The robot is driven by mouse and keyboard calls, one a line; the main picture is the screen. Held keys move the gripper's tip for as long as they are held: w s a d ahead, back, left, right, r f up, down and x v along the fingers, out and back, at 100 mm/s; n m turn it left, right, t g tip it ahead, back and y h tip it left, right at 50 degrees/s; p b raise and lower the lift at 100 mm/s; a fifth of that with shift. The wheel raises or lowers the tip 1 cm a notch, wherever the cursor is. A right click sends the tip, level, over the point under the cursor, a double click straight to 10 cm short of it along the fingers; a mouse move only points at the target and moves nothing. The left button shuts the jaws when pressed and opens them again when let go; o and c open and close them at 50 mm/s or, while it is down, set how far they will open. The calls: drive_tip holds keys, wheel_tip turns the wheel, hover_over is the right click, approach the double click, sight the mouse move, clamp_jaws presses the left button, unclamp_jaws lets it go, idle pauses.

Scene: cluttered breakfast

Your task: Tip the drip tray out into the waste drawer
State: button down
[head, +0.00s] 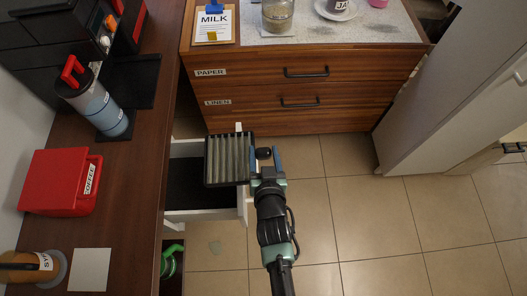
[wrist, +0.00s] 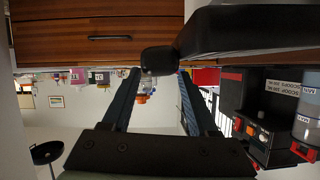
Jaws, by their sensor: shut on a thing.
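The drip tray (head: 228,160) has a black frame with pale grey slats, which face up towards the head camera. My gripper (head: 265,158) is shut on the black knob at the tray's right side. In the wrist view, the knob (wrist: 158,61) sits between the fingertips, and the tray's dark body (wrist: 250,32) fills the upper right. The waste drawer (head: 190,215) is white with a dark inside and stands pulled out from under the brown counter. The tray is over the drawer's far right part and hides some of it. Any contents of the tray cannot be made out.
On the brown counter (head: 140,180) are a red coffee box (head: 55,182), a clear container with a red handle (head: 95,105) and a black machine (head: 50,40). A wooden drawer cabinet (head: 340,85) stands behind. Tiled floor (head: 350,225) to the right is clear. Something green (head: 172,262) sits below the counter.

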sight(245, 161)
drive_tip(key=shift+r, duration=0.1)
drive_tip(key=shift+a+f+b, duration=0.1)
drive_tip(key=shift+f+b, duration=0.25)
drive_tip(key=shift+f, duration=0.05)
drive_tip(key=shift+a+f+n+h+b, duration=0.3)
drive_tip(key=shift+f+n+h+b, duration=0.25)
drive_tip(key=shift+b, duration=0.55)
drive_tip(key=shift+a+r+n+h+b, duration=0.35)
drive_tip(key=shift+a+r+n+b, duration=0.3)
drive_tip(key=shift+r+b, duration=0.3)
drive_tip(key=shift+a+r+n+h+b, duration=0.3)
drive_tip(key=shift+a+r+n+b, duration=0.2)
drive_tip(key=shift+a+r+b, duration=0.3)
drive_tip(key=shift+w+a+r+n+h+b, duration=0.1)
drive_tip(key=shift+a+r+n+h+b, duration=0.3)
drive_tip(key=shift+a+r+b, duration=0.25)
drive_tip(key=shift+a+r+n+t+h+b, duration=0.3)
drive_tip(key=shift+a+r+n+b, duration=0.4)
drive_tip(key=shift+a, duration=0.25)
drive_tip(key=shift+w+a+r+n+h+b, duration=0.1)
drive_tip(key=shift+a+r+n+h+b, duration=0.25)
drive_tip(key=shift+a, duration=0.45)
drive_tip(key=shift+a+r+n+h+b, duration=0.15)
drive_tip(key=shift+a+r+n, duration=0.25)
drive_tip(key=shift+a, duration=0.35)
drive_tip(key=shift+d+f, duration=0.1)
